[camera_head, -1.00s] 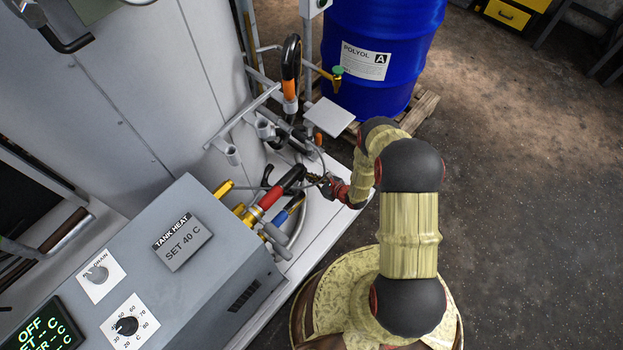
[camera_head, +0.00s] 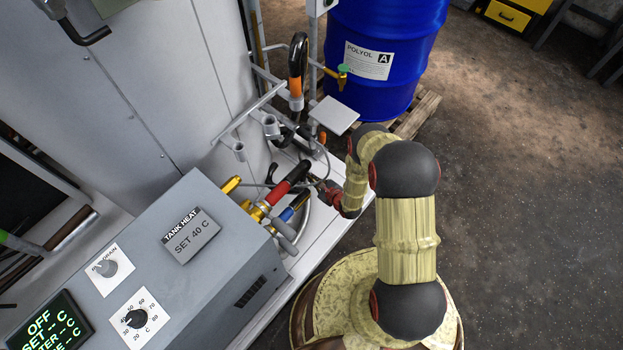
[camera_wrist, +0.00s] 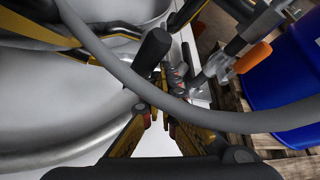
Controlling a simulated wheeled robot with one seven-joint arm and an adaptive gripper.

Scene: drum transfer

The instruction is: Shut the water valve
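Brass-yellow valve fittings (camera_head: 258,212) sit beside the grey control box, with a red, black-ended part (camera_head: 286,184) and a blue part (camera_head: 294,208). Which one is the water valve I cannot tell. My gripper (camera_head: 319,184) is low, just right of these fittings, its tips partly lost among hoses. In the wrist view my gripper (camera_wrist: 156,112) has its fingers apart with a narrow gap. A black rounded handle (camera_wrist: 153,48) stands just beyond the fingertips. I cannot tell whether they touch it. A grey hose (camera_wrist: 195,110) crosses in front and hides part of the fingers.
The grey control box (camera_head: 215,265) with dials and a green-lettered display stands at lower left. A grey tank (camera_head: 150,90) rises behind. A blue POLYOL drum (camera_head: 385,40) stands on a wooden pallet (camera_head: 418,115). Pipes and a small plate (camera_head: 334,115) overhang the fittings. Floor at right is clear.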

